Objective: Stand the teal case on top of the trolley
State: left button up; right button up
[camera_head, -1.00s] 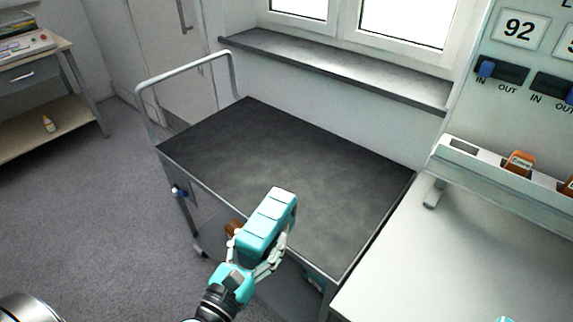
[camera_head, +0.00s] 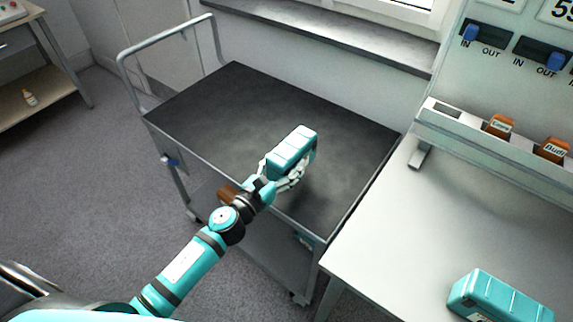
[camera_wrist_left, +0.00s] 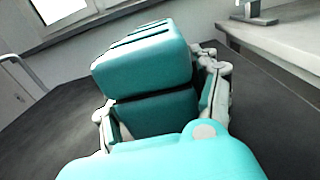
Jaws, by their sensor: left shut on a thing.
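The teal case (camera_head: 291,152) is held in my left gripper (camera_head: 284,178), over the dark top of the trolley (camera_head: 222,112). In the left wrist view the teal case (camera_wrist_left: 145,70) sits upright between the two fingers of my left gripper (camera_wrist_left: 165,110), which are shut on its sides. The trolley top (camera_wrist_left: 50,125) shows below and behind it. I cannot tell whether the underside of the case touches the top. The trolley top is otherwise bare. My right gripper is not in view.
A white bench (camera_head: 400,235) stands right of the trolley, with another teal case (camera_head: 497,297) on it. A rack (camera_head: 470,130) with brown labelled items is behind. The trolley has a handle rail (camera_head: 165,37) at left. A brown object (camera_head: 228,193) shows beneath the trolley top.

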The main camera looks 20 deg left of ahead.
pick_arm(q)
jog(key=shift+w, duration=0.85)
notch_tip(320, 180, down, 2)
jog(key=shift+f+b, duration=0.25)
jog(key=shift+b, duration=0.35)
jog(key=shift+f, duration=0.5)
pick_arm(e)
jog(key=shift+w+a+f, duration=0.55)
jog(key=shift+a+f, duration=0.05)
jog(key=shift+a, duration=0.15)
pick_arm(q)
jog(key=shift+f, duration=0.15)
jog(key=o, duration=1.7)
jog(key=shift+c, duration=0.2)
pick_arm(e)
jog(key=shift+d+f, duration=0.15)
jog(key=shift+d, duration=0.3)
